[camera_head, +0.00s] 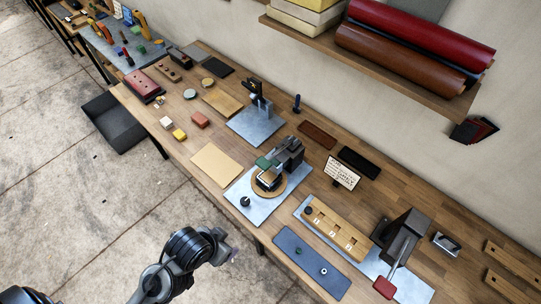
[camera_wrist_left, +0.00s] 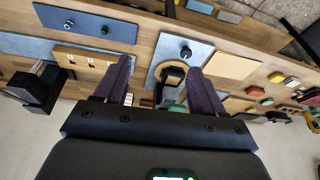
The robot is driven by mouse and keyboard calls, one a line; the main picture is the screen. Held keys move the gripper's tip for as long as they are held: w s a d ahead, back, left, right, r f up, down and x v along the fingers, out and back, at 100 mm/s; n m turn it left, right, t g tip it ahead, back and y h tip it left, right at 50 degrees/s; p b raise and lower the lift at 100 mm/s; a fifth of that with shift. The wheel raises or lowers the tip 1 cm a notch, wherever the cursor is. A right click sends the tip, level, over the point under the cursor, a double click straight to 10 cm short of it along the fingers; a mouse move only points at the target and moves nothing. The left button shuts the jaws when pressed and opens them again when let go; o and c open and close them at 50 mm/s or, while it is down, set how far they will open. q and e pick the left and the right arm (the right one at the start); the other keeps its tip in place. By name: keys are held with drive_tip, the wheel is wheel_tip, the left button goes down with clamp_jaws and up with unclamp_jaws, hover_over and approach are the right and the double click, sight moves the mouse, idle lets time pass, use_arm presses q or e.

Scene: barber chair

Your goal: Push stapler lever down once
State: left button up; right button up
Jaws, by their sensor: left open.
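A grey and black machine with a red-handled lever (camera_head: 394,271) stands on a metal plate at the right of the bench. A second dark machine with a green top (camera_head: 268,162) sits on a round wooden base in mid-bench. I cannot tell for certain which is the stapler. My left gripper (camera_head: 232,246) is in front of the bench edge, apart from both machines. In the left wrist view its fingers (camera_wrist_left: 161,85) are spread and empty, with the mid-bench machine (camera_wrist_left: 172,75) seen between them, partly hidden by the gripper body. My right gripper is not in view.
A black knob (camera_head: 245,201) stands on the mid-bench metal plate. A blue-grey mat (camera_head: 300,275) and a numbered wooden block (camera_head: 338,230) lie between the two machines. A shelf with leather rolls (camera_head: 415,45) overhangs the back.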

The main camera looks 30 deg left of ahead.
use_arm(q)
clamp_jaws()
idle(1.5)
